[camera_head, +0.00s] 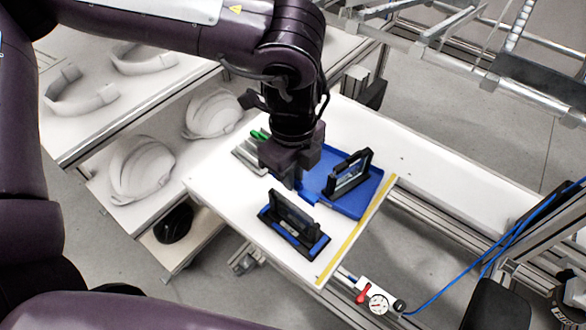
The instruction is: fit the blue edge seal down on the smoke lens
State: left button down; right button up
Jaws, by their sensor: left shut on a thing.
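My left gripper (293,178) points down over the left edge of the blue tray and is shut. The blue edge seal in it is almost wholly hidden by the fingers, and only a little blue shows at their tips, hard to tell from the tray. The smoke lens (293,208) is a dark panel standing tilted in a black holder with blue pads (318,247), on the white table in front of the gripper. The gripper is behind and above the lens, apart from it. My right gripper is not in view.
The blue tray (372,196) holds a black-framed pane (350,174) standing upright, right of the gripper. Green and grey parts (248,152) lie left of it. A yellow strip (352,240) marks the table's right edge. White helmet shells (142,168) rest on a lower shelf at left.

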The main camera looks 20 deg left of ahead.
aim_at(293, 204)
pick_arm(q)
notch_tip(293, 204, down, 3)
jog(key=shift+f+b, duration=0.1)
jog(key=shift+b, duration=0.8)
jog(key=shift+f+b, duration=0.5)
jog(key=shift+f, duration=0.15)
dwell(0.8)
jog(key=shift+f+b, duration=0.85)
jog(key=shift+f, duration=0.45)
jog(key=c, duration=1.4)
grip_release()
jog(key=shift+o, duration=0.2)
